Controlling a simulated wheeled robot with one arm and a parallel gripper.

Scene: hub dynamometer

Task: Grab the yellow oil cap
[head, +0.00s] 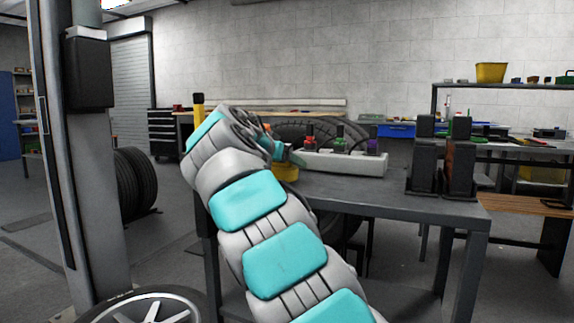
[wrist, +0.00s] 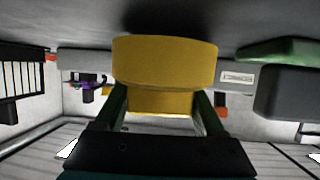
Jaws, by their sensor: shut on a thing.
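The yellow oil cap (wrist: 165,62) is a wide round piece with a narrower lower part, and it fills the upper middle of the wrist view. My gripper (wrist: 160,98) is shut on it, with one green finger on each side of the narrower part. In the head view, the cap (head: 286,173) shows as a small yellow patch beside my arm's end, at the left part of the grey table. My arm hides most of the fingers there. I cannot tell whether the cap touches the tabletop.
A white rack (head: 340,162) with several coloured bottles stands behind the cap on the grey table (head: 400,195). Black blocks (head: 424,160) stand at the table's right. A grey post (head: 85,170) rises at the left. The table's front middle is clear.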

